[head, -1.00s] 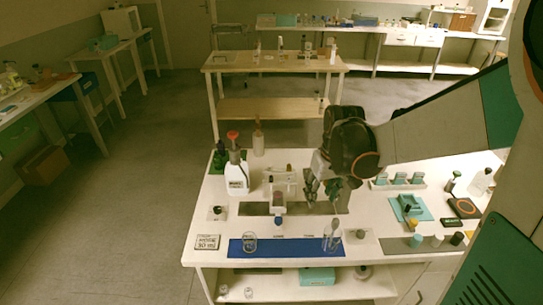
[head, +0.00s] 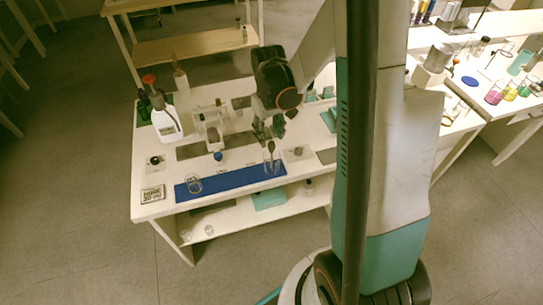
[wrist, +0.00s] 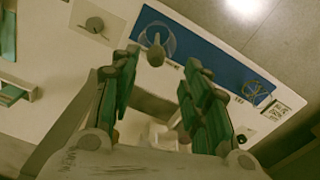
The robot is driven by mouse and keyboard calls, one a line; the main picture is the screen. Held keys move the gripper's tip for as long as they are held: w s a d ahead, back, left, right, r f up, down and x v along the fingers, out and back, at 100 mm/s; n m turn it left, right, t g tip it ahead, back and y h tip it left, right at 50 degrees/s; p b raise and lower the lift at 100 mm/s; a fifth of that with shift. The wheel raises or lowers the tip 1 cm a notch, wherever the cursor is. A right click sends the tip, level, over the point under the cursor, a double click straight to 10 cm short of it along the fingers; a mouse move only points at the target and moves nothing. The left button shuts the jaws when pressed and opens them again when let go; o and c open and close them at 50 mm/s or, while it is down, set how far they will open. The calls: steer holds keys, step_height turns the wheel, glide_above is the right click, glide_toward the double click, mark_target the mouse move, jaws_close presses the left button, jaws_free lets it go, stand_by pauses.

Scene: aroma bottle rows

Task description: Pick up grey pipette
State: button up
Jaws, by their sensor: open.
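The grey pipette (head: 271,147) appears to stand bulb-up in a clear glass (head: 270,166) at the right end of the blue mat (head: 225,183). In the wrist view its grey bulb (wrist: 155,52) shows near the top, beyond and between my fingertips; its lower part is hard to make out. My gripper (head: 268,131) is open and empty above the bench, just behind the glass in the head view. Its two green fingers (wrist: 160,62) are spread apart in the wrist view, with the bulb apart from them.
A second glass (head: 194,184) sits at the mat's left end. A white spray bottle (head: 168,122) with a red top stands at the back left. A small sign (head: 152,194) lies at the front left corner. A blue-topped bottle (head: 218,156) stands behind the mat.

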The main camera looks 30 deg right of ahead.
mark_target(271, 142)
steer(key=f, duration=0.1)
steer(key=f+b, duration=0.1)
steer(key=f, duration=0.1)
steer(key=f+b, duration=0.1)
steer(key=f, duration=0.1)
steer(key=shift+s+d+f, duration=0.1)
steer(key=shift+s+d, duration=0.05)
steer(key=shift+d, duration=0.15)
steer(key=shift+c, duration=0.4)
steer(key=c, duration=0.7)
